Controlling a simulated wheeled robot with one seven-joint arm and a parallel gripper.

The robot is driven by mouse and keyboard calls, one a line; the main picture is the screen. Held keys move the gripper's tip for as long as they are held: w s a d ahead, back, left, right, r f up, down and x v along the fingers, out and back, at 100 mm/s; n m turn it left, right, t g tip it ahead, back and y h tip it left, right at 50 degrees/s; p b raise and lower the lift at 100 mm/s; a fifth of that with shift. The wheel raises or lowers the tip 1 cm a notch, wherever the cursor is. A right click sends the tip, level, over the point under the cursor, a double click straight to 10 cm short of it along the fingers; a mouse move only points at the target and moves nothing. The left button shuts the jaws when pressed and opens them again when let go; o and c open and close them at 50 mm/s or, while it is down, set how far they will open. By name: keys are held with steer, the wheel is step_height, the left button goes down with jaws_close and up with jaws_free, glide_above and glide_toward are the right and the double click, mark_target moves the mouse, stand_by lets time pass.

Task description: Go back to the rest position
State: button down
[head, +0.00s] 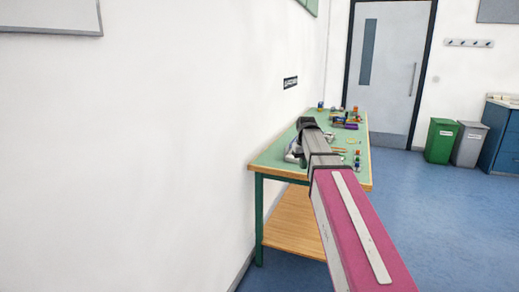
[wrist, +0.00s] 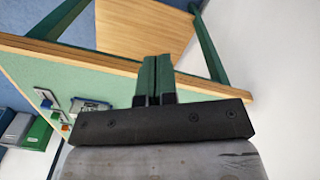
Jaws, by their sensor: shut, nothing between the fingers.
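My gripper (wrist: 155,80) is shut in the wrist view, its two green-tipped fingers side by side with nothing between them. Behind the fingers in that view are the wooden edge and green top of the workbench (wrist: 80,62). In the head view my arm reaches forward from the lower right, and its dark far end is over the near part of the workbench (head: 270,161). The fingers cannot be made out in the head view. My arm hides part of the bench top.
Several small coloured parts (head: 345,120) are on the bench's far half. A wooden lower shelf (head: 293,222) is under it. A white wall is close on the left. A green bin (head: 440,140) and grey bin (head: 468,145) stand near the door (head: 398,80). Blue floor is clear right.

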steer(key=s+f, duration=1.1)
steer(key=f, duration=0.3)
steer(key=s+f+m, duration=0.1)
steer(key=s+f, duration=1)
steer(key=f, duration=0.4)
steer(key=shift+s+f, duration=0.2)
steer(key=shift+f, duration=0.05)
